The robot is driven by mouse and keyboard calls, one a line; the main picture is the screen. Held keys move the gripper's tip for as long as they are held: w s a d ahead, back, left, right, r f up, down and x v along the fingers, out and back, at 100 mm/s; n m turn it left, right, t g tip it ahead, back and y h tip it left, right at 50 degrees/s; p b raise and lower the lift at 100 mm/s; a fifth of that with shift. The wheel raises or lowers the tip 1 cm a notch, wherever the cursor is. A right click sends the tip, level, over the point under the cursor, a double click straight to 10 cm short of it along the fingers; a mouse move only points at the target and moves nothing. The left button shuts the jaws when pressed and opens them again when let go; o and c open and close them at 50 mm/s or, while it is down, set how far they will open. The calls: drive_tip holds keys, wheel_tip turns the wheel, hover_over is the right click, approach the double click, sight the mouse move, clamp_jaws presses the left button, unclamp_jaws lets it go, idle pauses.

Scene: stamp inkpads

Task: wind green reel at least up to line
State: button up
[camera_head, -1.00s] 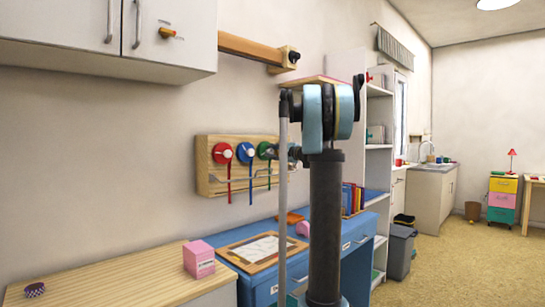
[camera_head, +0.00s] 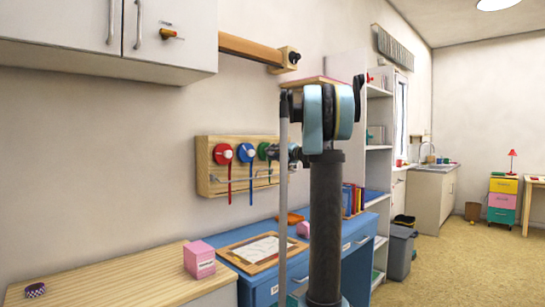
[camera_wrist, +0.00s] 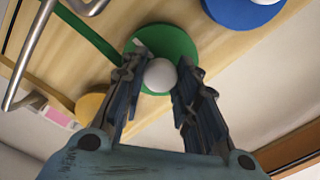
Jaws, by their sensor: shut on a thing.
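The green reel (camera_head: 262,151) is a round disc on the wooden wall board, third after the red and blue ones. In the wrist view the green reel (camera_wrist: 178,39) has a pale round knob (camera_wrist: 159,75). My gripper (camera_wrist: 158,84) has its fingers on both sides of this knob and is shut on it. The green ribbon (camera_wrist: 82,32) runs off toward the upper left there. In the head view my arm comes in from the right, and my gripper (camera_head: 274,152) partly covers the reel. A thin grey rod (camera_head: 238,178) crosses the board; I cannot make out a separate line.
The red reel (camera_head: 222,153) and blue reel (camera_head: 246,152) with hanging ribbons are on the wooden board (camera_head: 204,160). A yellow disc (camera_wrist: 91,106) lies on the green reel's other side. The bent metal rod (camera_wrist: 29,55) stands out near the ribbon. A blue desk (camera_head: 255,275) stands below.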

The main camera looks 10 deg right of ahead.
drive_tip(key=shift+n, duration=0.6)
drive_tip(key=shift+d, duration=0.1)
drive_tip(key=o, duration=1.1)
drive_tip(key=shift+f, duration=0.1)
drive_tip(key=v, duration=1.2)
